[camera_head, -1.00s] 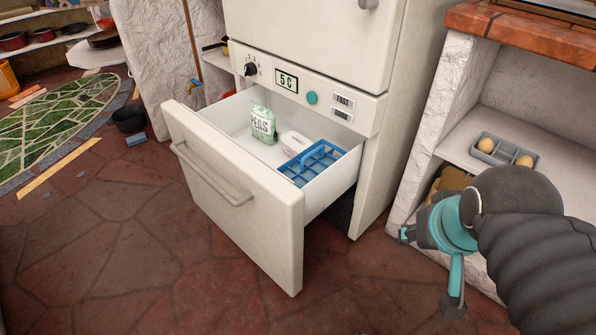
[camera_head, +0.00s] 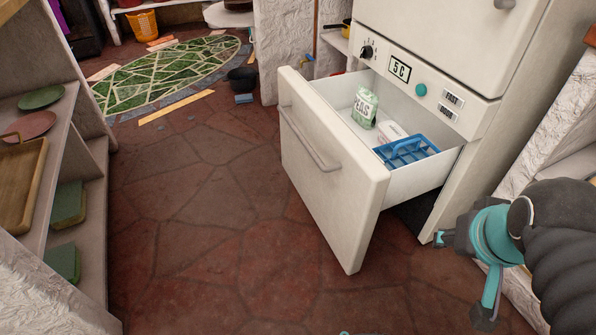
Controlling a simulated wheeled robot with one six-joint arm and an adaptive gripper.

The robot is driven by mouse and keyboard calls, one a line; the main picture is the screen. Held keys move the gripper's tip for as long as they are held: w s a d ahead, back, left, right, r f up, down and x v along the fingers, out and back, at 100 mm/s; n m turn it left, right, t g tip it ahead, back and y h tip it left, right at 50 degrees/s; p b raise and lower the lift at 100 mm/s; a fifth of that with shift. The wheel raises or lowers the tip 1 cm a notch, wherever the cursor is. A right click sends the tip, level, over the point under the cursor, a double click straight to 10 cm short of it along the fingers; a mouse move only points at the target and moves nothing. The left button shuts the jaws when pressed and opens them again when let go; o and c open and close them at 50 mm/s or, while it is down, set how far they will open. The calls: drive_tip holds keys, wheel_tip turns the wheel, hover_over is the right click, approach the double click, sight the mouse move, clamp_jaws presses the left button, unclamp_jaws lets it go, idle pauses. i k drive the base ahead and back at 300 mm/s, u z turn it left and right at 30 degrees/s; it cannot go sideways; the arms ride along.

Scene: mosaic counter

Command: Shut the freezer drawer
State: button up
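The freezer drawer (camera_head: 330,165) is pulled well out from the bottom of the white fridge (camera_head: 480,45). Its front carries a long grey bar handle (camera_head: 308,140) and faces the lower left. Inside it lie a green and white peas bag (camera_head: 365,106), a white tub (camera_head: 391,132) and a blue ice tray (camera_head: 408,151). My gripper (camera_head: 462,278) is at the lower right, beside the fridge's lower corner and right of the drawer. Its fingers are spread apart and empty, and it appears clear of the drawer.
Shelves with plates (camera_head: 40,98) and a wooden tray (camera_head: 20,185) stand on the left. A rough white counter side (camera_head: 545,145) is close on the right, behind my arm. The stone floor (camera_head: 200,230) before the drawer is clear. A black bucket (camera_head: 242,79) stands farther back.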

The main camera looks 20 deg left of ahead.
sight(330, 161)
drive_tip(key=u, duration=1.9)
drive_tip(key=i, duration=0.35)
drive_tip(key=z, duration=1.2)
